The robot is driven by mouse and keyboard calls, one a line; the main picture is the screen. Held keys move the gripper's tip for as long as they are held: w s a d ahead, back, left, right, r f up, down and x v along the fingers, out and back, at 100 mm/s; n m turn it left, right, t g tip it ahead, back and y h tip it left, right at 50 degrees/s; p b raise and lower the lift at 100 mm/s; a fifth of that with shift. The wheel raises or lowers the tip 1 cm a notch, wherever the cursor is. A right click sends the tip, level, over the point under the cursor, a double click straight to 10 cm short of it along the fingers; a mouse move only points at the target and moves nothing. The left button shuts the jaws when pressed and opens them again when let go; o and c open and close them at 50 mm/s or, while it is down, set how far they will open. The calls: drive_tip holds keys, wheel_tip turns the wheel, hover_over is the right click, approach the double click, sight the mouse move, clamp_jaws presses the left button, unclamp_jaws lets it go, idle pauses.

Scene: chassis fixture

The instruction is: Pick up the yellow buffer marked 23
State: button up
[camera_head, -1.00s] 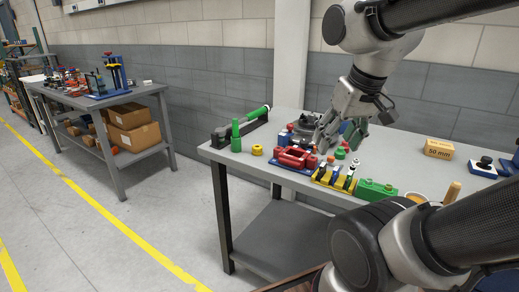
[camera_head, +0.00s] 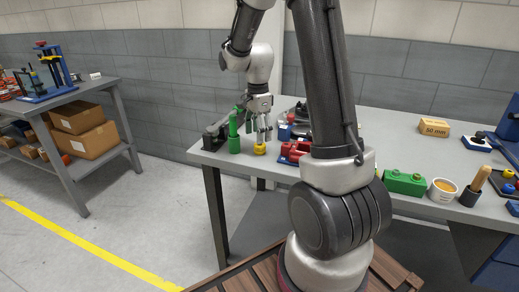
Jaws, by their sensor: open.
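A small yellow cylindrical piece (camera_head: 259,149) stands on the grey workbench near its left end. Its marking is too small to read, so I cannot tell whether it is the buffer marked 23. My gripper (camera_head: 262,134) is open, pointing down just above the yellow piece. I cannot tell whether the fingertips touch it or reach around it. A green upright piece (camera_head: 234,140) stands just left of the yellow piece.
A red fixture (camera_head: 292,151) stands right of the yellow piece, partly hidden by my arm. A green block (camera_head: 405,183), an orange-filled cup (camera_head: 442,190) and a "50 mm" block (camera_head: 434,128) are farther right. A second bench (camera_head: 92,90) with boxes stands left.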

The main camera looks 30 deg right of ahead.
sight(257, 145)
drive_tip(key=f, duration=0.5)
drive_tip(key=shift+s+a+f, duration=0.1)
drive_tip(key=shift+s+a, duration=0.15)
drive_tip(key=shift+a, duration=0.05)
drive_tip(key=c, duration=1.1)
